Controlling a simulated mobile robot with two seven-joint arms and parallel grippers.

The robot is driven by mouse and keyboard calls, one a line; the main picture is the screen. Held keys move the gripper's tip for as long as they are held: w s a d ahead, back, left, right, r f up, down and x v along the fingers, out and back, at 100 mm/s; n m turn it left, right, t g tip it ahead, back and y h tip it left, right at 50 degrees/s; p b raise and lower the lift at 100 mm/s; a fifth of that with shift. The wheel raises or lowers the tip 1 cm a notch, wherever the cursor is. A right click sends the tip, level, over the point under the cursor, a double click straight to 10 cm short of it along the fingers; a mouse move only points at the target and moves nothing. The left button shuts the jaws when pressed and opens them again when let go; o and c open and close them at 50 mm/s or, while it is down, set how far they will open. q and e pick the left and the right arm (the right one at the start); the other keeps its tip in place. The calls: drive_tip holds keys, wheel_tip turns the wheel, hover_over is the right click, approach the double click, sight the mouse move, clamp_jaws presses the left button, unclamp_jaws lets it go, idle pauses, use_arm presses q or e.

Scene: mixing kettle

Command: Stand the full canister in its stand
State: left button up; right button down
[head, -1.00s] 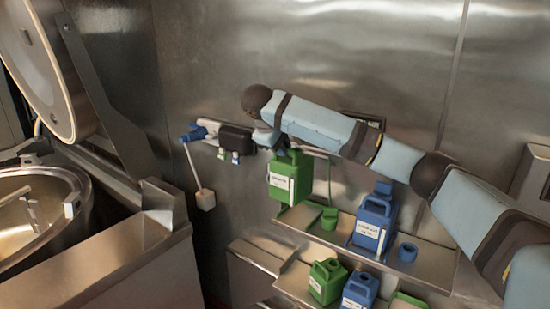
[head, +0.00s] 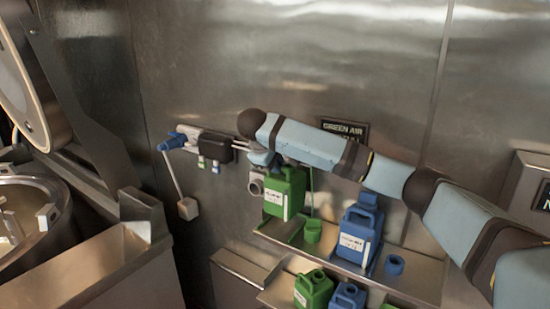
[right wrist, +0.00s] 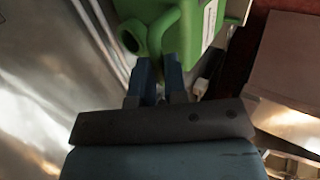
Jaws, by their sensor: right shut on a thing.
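My right gripper (head: 268,162) is shut on a green canister (head: 284,194) with a white label. It holds the canister upright at the left part of the upper shelf. In the right wrist view the blue fingers (right wrist: 158,80) grip the canister's handle, beside its open round mouth (right wrist: 131,38). A green stand (head: 287,227) shows partly below and behind the canister. I cannot tell whether the canister's base touches it. My left gripper is out of view.
Another green canister (head: 313,290) and a blue one (head: 347,297) are on a lower shelf. The kettle (head: 35,225) is at left.

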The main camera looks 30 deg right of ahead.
sight(275, 181)
wheel_tip(275, 181, down, 3)
drive_tip(key=shift+d+r+b, duration=0.1)
drive_tip(key=shift+r+b, duration=0.1)
drive_tip(key=shift+b, duration=0.15)
drive_tip(key=shift+f+p, duration=0.25)
drive_tip(key=shift+p, duration=0.1)
drive_tip(key=shift+f, duration=0.4)
idle(0.4)
drive_tip(key=shift+f, duration=0.5)
drive_tip(key=shift+s+f, duration=0.1)
drive_tip(key=shift+f, duration=0.2)
idle(0.4)
